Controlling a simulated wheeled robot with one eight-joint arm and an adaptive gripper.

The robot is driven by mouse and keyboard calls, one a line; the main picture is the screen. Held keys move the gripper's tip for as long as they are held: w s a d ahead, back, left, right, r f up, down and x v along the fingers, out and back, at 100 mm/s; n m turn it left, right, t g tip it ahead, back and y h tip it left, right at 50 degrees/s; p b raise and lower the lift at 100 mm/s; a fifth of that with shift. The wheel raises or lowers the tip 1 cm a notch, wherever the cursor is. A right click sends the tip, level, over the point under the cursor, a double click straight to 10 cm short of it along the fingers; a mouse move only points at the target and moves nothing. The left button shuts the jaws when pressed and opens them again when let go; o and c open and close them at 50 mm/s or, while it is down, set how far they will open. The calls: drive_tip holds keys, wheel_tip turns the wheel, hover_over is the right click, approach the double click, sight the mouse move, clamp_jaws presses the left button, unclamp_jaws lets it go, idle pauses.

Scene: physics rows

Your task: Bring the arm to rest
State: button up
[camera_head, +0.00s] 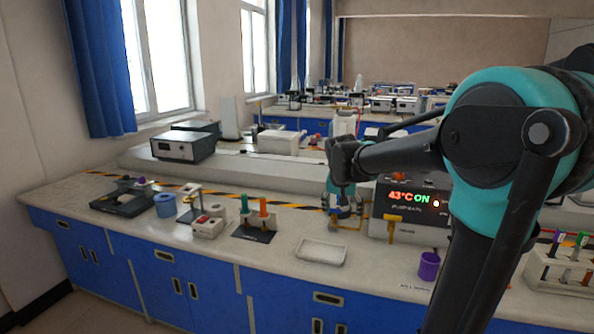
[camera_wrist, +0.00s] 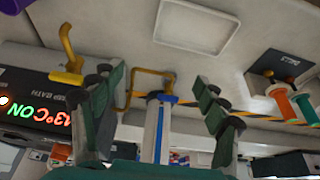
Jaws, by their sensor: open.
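In the wrist view my gripper (camera_wrist: 160,95) is open, with dark green fingers spread wide. A pale upright piece with a blue edge (camera_wrist: 155,128) shows in the gap between the fingers; I cannot tell its distance or whether anything touches it. A yellow frame (camera_wrist: 150,73) stands beyond it. The fingertips are partly hidden in the head view.
The water bath (camera_head: 410,232) reads 43°C ON, close to my gripper's right. A white tray (camera_head: 322,252), a purple cup (camera_head: 429,266) and a rack with orange and green tubes (camera_head: 255,234) stand nearby. A tube rack (camera_head: 560,272) is at far right. Bench surface is clear between these.

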drive_tip(key=s+d+f+n, duration=0.1)
drive_tip(key=s+d+f, duration=0.1)
drive_tip(key=s+f, duration=0.7)
drive_tip(key=s+d+f+n+y, duration=0.1)
drive_tip(key=s+d+f+n, duration=0.1)
drive_tip(key=s+f, duration=0.6)
drive_tip(key=s, duration=0.7)
drive_tip(key=shift+s+d+f, duration=0.2)
drive_tip(key=shift+d+f, duration=0.15)
drive_tip(key=shift+f, duration=0.05)
